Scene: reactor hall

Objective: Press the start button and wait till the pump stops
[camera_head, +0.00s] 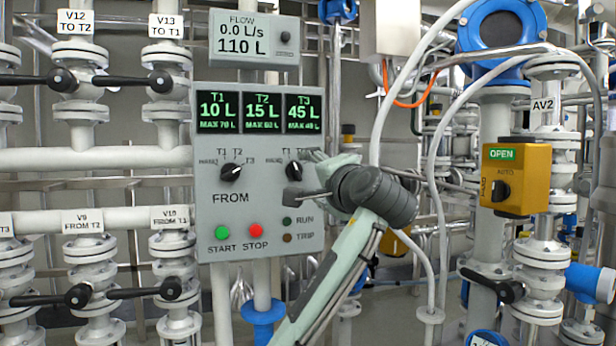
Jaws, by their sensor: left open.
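The grey pump panel (210,205) carries a green START button (222,233) and a red STOP button (255,230) at its bottom. The RUN lamp (287,221) and the TRIP lamp (287,238) both look dark. The flow display (241,38) reads 0.0 L/s and 110 L. The tank display (262,113) reads T1 10 L, T2 15 L, T3 45 L. My left gripper (303,178) is open in front of the right selector knob (293,170), above and right of the buttons; it hides that knob's lettering. Contact cannot be told. My right gripper is out of view.
The FROM selector (231,172) is left of my gripper. Valves with black levers (78,296) line the pipes at left. A yellow AV2 actuator (516,180) showing OPEN stands at right. Hoses (384,100) hang behind my arm. The space before the buttons looks clear.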

